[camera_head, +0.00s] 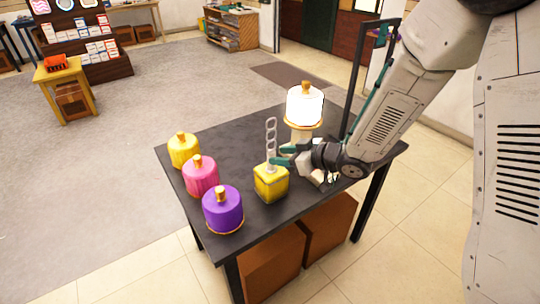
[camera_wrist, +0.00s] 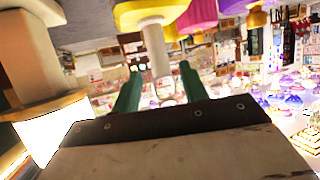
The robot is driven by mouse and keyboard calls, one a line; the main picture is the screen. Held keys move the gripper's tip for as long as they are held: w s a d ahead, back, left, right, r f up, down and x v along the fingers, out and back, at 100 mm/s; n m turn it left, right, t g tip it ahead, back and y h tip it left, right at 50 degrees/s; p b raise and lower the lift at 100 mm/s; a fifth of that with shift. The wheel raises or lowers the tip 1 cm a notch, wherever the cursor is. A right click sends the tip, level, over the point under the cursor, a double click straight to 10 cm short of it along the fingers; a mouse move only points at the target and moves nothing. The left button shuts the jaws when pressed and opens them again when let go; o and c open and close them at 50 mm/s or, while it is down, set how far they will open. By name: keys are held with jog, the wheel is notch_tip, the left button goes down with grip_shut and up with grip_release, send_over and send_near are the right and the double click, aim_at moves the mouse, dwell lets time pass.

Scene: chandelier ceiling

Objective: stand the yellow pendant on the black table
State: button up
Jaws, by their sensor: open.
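A yellow block-shaped pendant (camera_head: 271,185) with a pale chain of links rising from its top stands upright on the black table (camera_head: 240,139). A yellow rounded shade (camera_head: 183,151) with a gold cap stands at the table's left corner. My gripper (camera_head: 281,156) is open beside the chain, above the yellow block. In the wrist view, my gripper's green fingers (camera_wrist: 158,78) are spread, with a pale upright stem between or just beyond them, below a yellow body (camera_wrist: 150,12). Whether they touch it I cannot tell.
A pink shade (camera_head: 201,178) and a purple shade (camera_head: 223,211) stand along the table's left edge. A glowing white lamp (camera_head: 304,106) stands behind my gripper, close to my arm. A dark upright frame rises at the table's back right. Brown boxes (camera_head: 272,268) sit beneath.

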jog(key=s+d+r+m+h, duration=0.25)
jog(key=d+r+h, duration=0.2)
jog(key=d, duration=0.35)
jog(key=s+d+r+m+t+h, duration=0.1)
jog(key=s+d+r+m+h, duration=0.15)
jog(key=d+r+h, duration=0.35)
jog(key=s+d+r+m+h, duration=0.2)
jog(key=s+d+r, duration=0.1)
jog(key=d, duration=0.6)
jog(key=s+r+m+g, duration=0.2)
jog(key=s+g, duration=0.1)
jog(key=s, duration=0.9)
jog(key=s+a+r+m+g+y, duration=0.1)
jog(key=s+g, duration=0.3)
jog(key=s, duration=0.8)
jog(key=shift+s+r+m, duration=0.35)
jog(key=shift+r+m, duration=0.15)
jog(key=shift+m, duration=0.2)
